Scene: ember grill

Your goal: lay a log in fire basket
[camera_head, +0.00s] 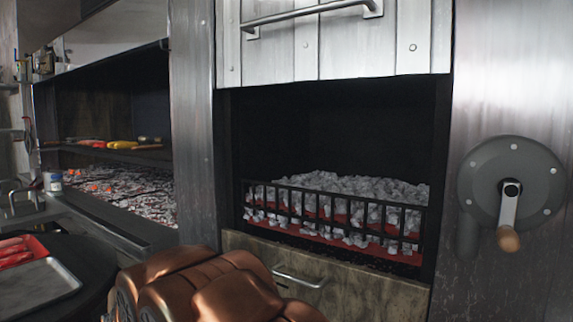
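The fire basket (335,195) is a black barred grate across the front of the open firebox, right of centre. Pale grey ash-like coals (350,186) lie heaped behind its bars, with red glow showing low down. No log can be made out in this view. My gripper is not clearly visible. Copper-brown jointed parts, which look like my own arm, fill the bottom centre and hide part of the drawer front below the firebox.
A raised metal door (335,48) with a bar handle hangs above the firebox. A crank wheel (511,181) is on the right steel panel. A wooden drawer (360,290) sits below. At left are a glowing ember bed (120,188), a shelf of food and a metal tray (35,288).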

